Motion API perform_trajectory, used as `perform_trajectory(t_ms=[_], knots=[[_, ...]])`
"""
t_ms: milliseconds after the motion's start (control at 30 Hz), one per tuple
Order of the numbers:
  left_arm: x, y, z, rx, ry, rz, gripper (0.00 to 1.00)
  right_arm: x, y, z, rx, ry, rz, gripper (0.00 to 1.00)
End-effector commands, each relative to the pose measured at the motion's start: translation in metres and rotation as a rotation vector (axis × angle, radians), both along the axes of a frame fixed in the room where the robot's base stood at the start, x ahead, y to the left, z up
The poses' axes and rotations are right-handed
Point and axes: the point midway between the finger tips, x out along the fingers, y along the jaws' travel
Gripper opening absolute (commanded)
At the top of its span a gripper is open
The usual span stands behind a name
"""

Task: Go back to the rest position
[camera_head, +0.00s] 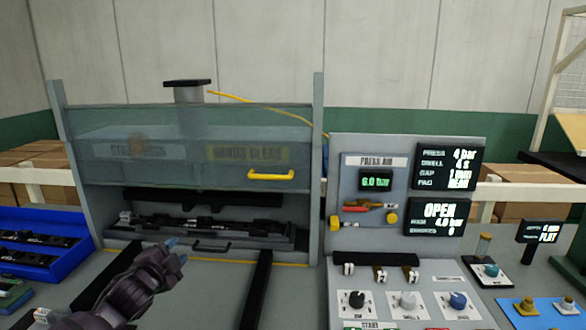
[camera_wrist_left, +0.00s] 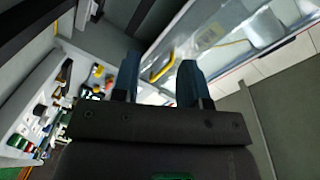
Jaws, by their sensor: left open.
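My left gripper (camera_head: 175,250) is in front of the press, left of centre in the head view, with its arm coming up from the bottom left. Its two blue-tipped fingers (camera_wrist_left: 157,85) stand apart in the left wrist view with nothing visible between them. The press (camera_head: 318,150) has a raised clear guard (camera_head: 190,150) with a yellow handle (camera_head: 271,175). Below the guard, a dark tray with a handle (camera_head: 211,247) holds dark trim parts inside the press. The gripper appears in front of this tray, apart from the handle. My right gripper is not seen.
A control panel (camera_head: 345,220) with lit displays stands right of the press, reading OPEN. Knobs and switches (camera_head: 407,300) lie below it. A blue bin (camera_head: 75,255) with dark parts is at the left. Two dark rails (camera_head: 257,290) run forward from the press. A blue tray (camera_head: 550,312) is at the right.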

Motion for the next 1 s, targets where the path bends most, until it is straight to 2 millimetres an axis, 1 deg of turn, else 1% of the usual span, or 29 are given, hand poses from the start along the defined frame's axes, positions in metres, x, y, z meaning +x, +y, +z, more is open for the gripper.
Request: perform_trajectory(t_ms=[33,100,167,267,367,467,500,567,600,667,700,767,800,867,900,1000], knots=[[-0.010,-0.006,-0.011,-0.070,0.013,-0.003,0.40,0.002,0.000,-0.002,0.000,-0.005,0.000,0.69],[-0.023,-0.013,-0.024,-0.172,0.029,-0.005,0.40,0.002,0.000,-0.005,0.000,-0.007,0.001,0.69],[-0.034,-0.018,-0.036,-0.246,0.046,-0.004,0.40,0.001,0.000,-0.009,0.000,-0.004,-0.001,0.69],[-0.055,-0.024,-0.059,-0.366,0.079,0.004,0.40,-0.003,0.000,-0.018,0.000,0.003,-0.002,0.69],[-0.081,-0.028,-0.089,-0.485,0.119,0.024,0.40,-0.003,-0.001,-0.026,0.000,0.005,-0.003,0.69],[-0.113,-0.030,-0.126,-0.610,0.168,0.058,0.40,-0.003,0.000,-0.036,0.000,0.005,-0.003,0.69],[-0.128,-0.030,-0.142,-0.660,0.188,0.077,0.40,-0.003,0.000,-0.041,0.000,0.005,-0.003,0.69],[-0.150,-0.030,-0.165,-0.726,0.219,0.107,0.40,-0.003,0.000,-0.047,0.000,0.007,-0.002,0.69],[-0.165,-0.029,-0.181,-0.767,0.240,0.130,0.40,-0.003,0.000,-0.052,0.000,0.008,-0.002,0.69],[-0.187,-0.028,-0.203,-0.817,0.269,0.166,0.40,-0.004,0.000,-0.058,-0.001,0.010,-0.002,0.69],[-0.203,-0.026,-0.218,-0.845,0.287,0.194,0.40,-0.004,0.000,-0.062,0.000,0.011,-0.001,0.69],[-0.227,-0.024,-0.240,-0.880,0.317,0.235,0.40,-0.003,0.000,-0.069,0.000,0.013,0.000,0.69],[-0.243,-0.023,-0.255,-0.897,0.337,0.264,0.40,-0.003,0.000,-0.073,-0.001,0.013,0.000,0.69],[-0.268,-0.020,-0.277,-0.921,0.368,0.309,0.40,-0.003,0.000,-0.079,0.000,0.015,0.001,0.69],[-0.284,-0.018,-0.291,-0.934,0.388,0.340,0.40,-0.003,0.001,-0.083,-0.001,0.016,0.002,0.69],[-0.322,-0.014,-0.322,-0.955,0.440,0.412,0.40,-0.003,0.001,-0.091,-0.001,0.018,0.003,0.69]])
